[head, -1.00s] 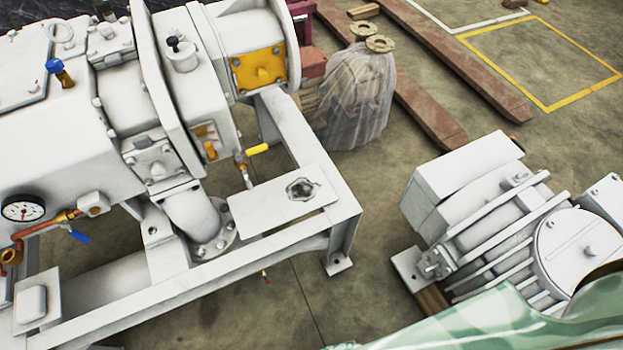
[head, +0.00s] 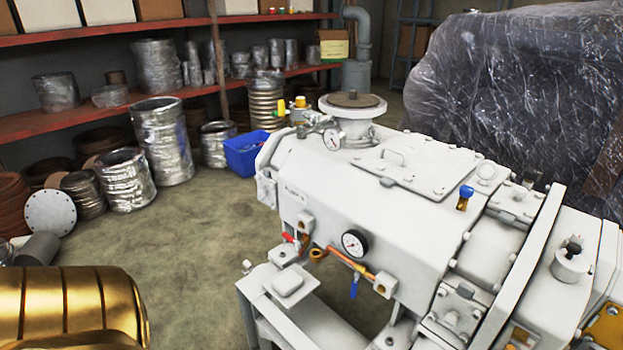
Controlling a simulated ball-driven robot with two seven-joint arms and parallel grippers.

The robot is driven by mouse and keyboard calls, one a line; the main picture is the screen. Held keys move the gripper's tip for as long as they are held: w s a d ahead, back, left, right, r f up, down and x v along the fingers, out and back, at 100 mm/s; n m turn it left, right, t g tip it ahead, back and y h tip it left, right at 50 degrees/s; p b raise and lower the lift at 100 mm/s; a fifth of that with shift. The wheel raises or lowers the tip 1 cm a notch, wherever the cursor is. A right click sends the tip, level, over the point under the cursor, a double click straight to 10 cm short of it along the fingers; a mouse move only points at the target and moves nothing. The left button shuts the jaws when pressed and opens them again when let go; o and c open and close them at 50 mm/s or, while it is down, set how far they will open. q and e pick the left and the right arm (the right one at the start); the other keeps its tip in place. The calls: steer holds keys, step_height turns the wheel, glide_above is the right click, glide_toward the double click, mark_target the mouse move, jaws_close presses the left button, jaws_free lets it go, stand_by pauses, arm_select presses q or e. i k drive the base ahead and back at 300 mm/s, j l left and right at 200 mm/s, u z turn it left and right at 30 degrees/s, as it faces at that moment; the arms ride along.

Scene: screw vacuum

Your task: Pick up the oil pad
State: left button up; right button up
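I cannot clearly identify an oil pad in the head view. The big white vacuum pump (head: 390,215) fills the middle and right. A small white block (head: 288,283) sits on the left end of its frame, but I cannot tell what it is. A black-rimmed gauge (head: 354,243), a blue-handled valve (head: 354,286) and a red-handled valve (head: 291,238) are on the pump's near side. A round flange (head: 352,101) tops its far end. Neither of my grippers is in view.
A blue bin (head: 246,153) stands on the floor behind the pump. Foil-wrapped cylinders (head: 161,140) stand below red shelves (head: 95,118) at the left. A plastic-wrapped bulk (head: 520,90) stands behind at the right. The floor (head: 190,225) left of the pump is open.

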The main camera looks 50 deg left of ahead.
mark_target(289, 282)
steer(key=u, duration=1.6)
steer(key=i+j, duration=0.05)
